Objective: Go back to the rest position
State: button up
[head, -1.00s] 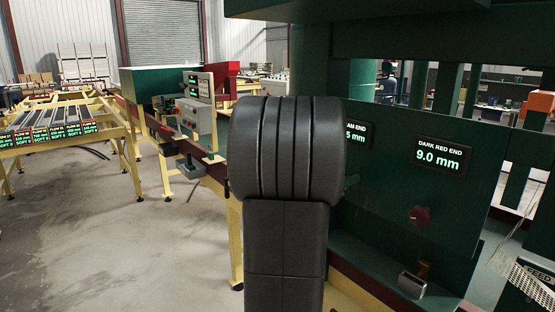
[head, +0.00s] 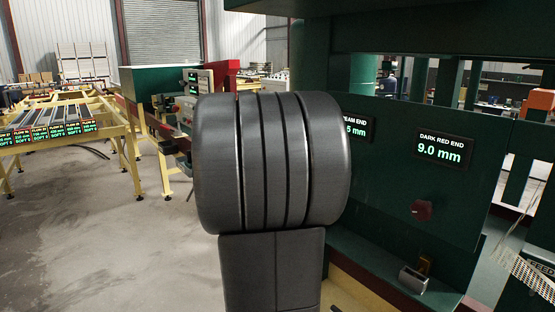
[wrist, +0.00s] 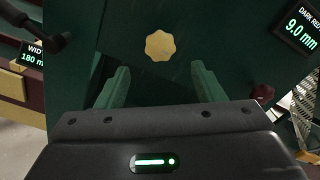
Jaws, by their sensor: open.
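My gripper (wrist: 160,88) shows in the wrist view, with its two green fingers spread apart and nothing between them. A cream knob (wrist: 160,45) on the dark green machine panel lies ahead of the fingers, apart from them. In the head view my dark arm fills the middle and hides the gripper and the cream knob. The green machine (head: 385,190) stands right behind the arm. Its dark red knob (head: 422,210) sits below the display (head: 441,148) that reads "DARK RED END 9.0 mm". The cream end display (head: 357,129) is partly hidden by my arm.
A small metal block (head: 413,279) sits on the machine's ledge at lower right. A yellow-framed table (head: 60,135) with several labelled boards stands at left. A yellow-legged bench with a red and green machine (head: 150,83) is behind my arm. Grey floor (head: 90,235) at left is clear.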

jog(key=v, duration=0.4)
jog(key=p+x, duration=0.2)
jog(key=x, duration=1.2)
jog(key=shift+s, duration=0.1)
jog(key=shift+f+m+b, duration=0.2)
jog(key=shift+m+b, duration=0.3)
jog(key=shift+b, duration=0.1)
jog(key=shift+a+r+m+b, duration=0.15)
jog(key=shift+m+b, duration=0.25)
jog(key=shift+m, duration=0.5)
jog(key=m, duration=0.2)
jog(key=shift+m+b, duration=0.3)
jog(key=shift+b, duration=0.1)
jog(key=shift+s+a+m, duration=0.15)
jog(key=shift+a+m, duration=0.15)
jog(key=b+v, duration=0.1)
jog(key=v, duration=0.8)
jog(key=shift+s+a, duration=0.25)
